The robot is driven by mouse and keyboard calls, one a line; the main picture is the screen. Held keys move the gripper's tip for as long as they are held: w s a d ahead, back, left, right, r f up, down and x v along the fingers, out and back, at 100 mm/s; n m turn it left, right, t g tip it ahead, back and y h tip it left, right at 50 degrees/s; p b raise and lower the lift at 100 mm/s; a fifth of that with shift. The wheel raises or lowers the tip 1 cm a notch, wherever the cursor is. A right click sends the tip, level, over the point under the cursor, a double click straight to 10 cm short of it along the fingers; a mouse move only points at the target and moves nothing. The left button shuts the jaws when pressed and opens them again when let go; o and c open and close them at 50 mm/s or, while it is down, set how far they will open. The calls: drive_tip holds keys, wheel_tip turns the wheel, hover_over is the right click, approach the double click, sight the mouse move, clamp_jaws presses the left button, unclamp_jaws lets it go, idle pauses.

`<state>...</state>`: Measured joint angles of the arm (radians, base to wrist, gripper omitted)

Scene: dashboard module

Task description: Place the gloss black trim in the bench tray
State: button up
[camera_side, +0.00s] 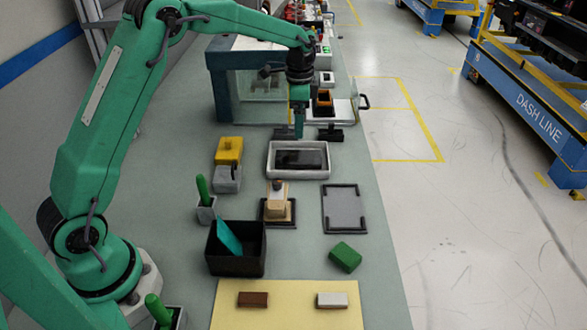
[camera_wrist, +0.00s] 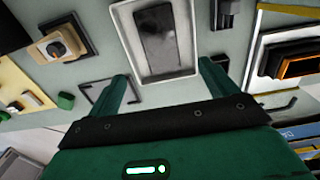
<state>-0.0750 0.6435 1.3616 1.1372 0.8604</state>
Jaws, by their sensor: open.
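The gloss black trim (camera_side: 300,158) is a flat dark rectangle lying inside a white-rimmed tray (camera_side: 298,174) on the bench. In the wrist view the trim (camera_wrist: 167,32) lies flat on the floor of the tray (camera_wrist: 125,40), clear of the side walls. My gripper (camera_side: 298,135) hangs pointing down by the tray's far edge, above the bench. In the wrist view my gripper (camera_wrist: 167,80) has its two green fingers spread wide with nothing between them. The fingers appear apart from the trim and the tray.
A dark bin (camera_side: 235,262) holds a teal piece. A grey framed pad (camera_side: 344,208), a beige block (camera_side: 277,202), a green block (camera_side: 345,257) and a yellow block (camera_side: 229,150) stand nearby. A blue-framed box (camera_side: 222,85) is behind left. Bare bench surrounds the pad.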

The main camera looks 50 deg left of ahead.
drive_tip(key=shift+r, duration=0.3)
idle(0.5)
drive_tip(key=s+d+r+n+t, duration=0.3)
drive_tip(key=s+r+n, duration=0.1)
drive_tip(key=s+r, duration=1)
drive_tip(key=s+f+n+t, duration=0.1)
drive_tip(key=s+n, duration=0.1)
drive_tip(key=s, duration=0.7)
drive_tip(key=s+d+f+n+t, duration=0.1)
drive_tip(key=s+n, duration=0.2)
drive_tip(key=s, duration=0.6)
drive_tip(key=shift+f+t, duration=0.2)
drive_tip(key=shift+t, duration=0.1)
drive_tip(key=shift+s, duration=0.1)
